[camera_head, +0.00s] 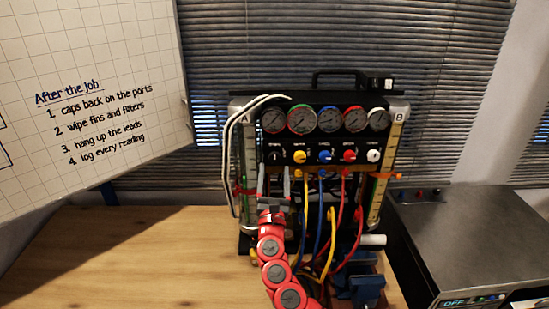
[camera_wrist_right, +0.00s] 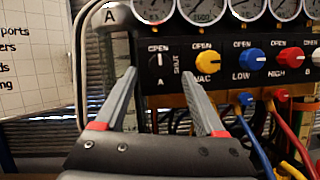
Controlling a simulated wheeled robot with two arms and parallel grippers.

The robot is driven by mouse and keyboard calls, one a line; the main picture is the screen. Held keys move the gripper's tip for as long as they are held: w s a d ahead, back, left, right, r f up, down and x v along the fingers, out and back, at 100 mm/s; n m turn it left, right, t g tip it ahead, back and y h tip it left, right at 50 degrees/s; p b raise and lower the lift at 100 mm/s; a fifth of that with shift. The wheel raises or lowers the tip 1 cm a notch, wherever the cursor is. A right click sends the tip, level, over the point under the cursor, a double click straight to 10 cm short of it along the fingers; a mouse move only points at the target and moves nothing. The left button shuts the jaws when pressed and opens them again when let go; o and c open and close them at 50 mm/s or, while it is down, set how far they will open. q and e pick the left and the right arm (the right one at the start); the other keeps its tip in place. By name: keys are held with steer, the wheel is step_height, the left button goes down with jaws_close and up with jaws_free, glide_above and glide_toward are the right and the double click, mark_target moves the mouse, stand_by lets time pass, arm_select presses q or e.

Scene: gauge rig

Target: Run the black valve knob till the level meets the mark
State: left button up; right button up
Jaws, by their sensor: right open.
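The black valve knob (camera_head: 275,156) is at the left end of the knob row on the gauge panel. In the right wrist view the black knob (camera_wrist_right: 159,63) has a near-vertical white line, with OPEN above and SHUT to its right. My right gripper (camera_head: 274,172) is open and empty, just below and in front of the knob. In the wrist view its fingertips (camera_wrist_right: 160,77) stand either side of the knob, apart from it. Gauge column A (camera_head: 251,150) is at the panel's left, with a red marker (camera_head: 244,191); its level is too small to read. My left gripper is out of view.
Yellow (camera_wrist_right: 206,62), blue (camera_wrist_right: 251,60) and red (camera_wrist_right: 308,54) knobs sit right of the black one. Coloured hoses (camera_head: 332,220) hang below. Column B (camera_head: 385,175) is at the right. A grey box (camera_head: 460,230) stands at right. The wooden table (camera_head: 130,250) is clear at left.

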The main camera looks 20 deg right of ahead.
mark_target(275, 161)
steer(key=shift+x, duration=2)
jaws_close()
